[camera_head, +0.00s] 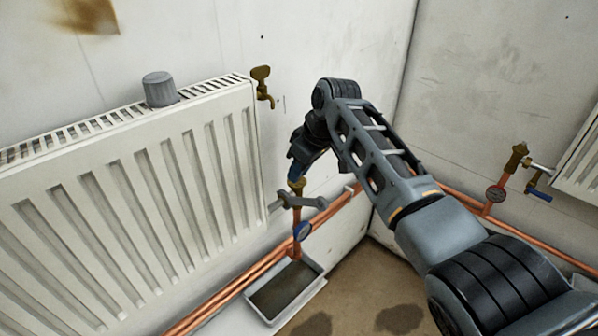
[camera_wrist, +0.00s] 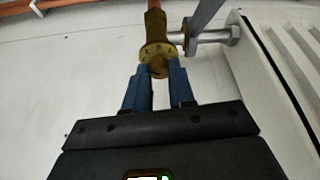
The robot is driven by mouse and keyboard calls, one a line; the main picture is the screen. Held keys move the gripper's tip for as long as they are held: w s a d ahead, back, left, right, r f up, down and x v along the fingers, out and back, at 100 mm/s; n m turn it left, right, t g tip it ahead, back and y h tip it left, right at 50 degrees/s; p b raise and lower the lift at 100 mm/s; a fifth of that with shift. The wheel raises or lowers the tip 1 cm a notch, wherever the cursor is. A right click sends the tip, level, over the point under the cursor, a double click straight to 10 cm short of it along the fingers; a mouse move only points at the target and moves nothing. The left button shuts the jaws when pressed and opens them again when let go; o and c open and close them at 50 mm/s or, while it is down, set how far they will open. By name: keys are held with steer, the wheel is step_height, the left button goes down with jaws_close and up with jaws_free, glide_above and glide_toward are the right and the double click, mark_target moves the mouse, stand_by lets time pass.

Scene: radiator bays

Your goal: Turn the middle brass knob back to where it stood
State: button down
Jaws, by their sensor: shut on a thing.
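A brass knob (camera_head: 297,186) tops the valve on the upright copper pipe at the near radiator's right end. In the wrist view the brass knob (camera_wrist: 157,61) shows a flanged collar with dark marks on its face. My gripper (camera_wrist: 158,72) has one blue finger on each side of the knob and is shut on it. In the head view my gripper (camera_head: 296,172) comes down on the knob from above, and my wrist partly hides the contact. Another brass valve (camera_head: 515,157) stands by the far right radiator. A brass tap (camera_head: 262,86) is on the wall.
A grey spanner-like piece (camera_head: 312,203) sticks out beside the gripped valve. A tray (camera_head: 318,284) lies beneath. The white radiator (camera_head: 130,200) bounds the left, with a grey cylinder (camera_head: 159,89) on top. Copper pipes run along the wall.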

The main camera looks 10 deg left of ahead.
steer(key=n+b, duration=0.1)
steer(key=n+g+b, duration=0.1)
steer(key=n+b, duration=0.1)
steer(key=n+g+b, duration=0.1)
steer(key=n, duration=0.1)
steer(key=shift+w+f+y+b, duration=0.2)
steer(key=shift+w+y+b, duration=0.05)
steer(key=shift+y+b, duration=0.05)
steer(key=shift+r+n+g+b, duration=0.15)
steer(key=shift+n+g+b, duration=0.25)
steer(key=shift+n+b, duration=0.7)
steer(key=c, duration=1)
jaws_free()
steer(key=shift+o, duration=0.2)
steer(key=shift+r, duration=0.15)
steer(key=v, duration=0.7)
steer(key=shift+r, duration=0.3)
steer(key=shift+w+d, duration=0.1)
steer(key=shift+d, duration=0.05)
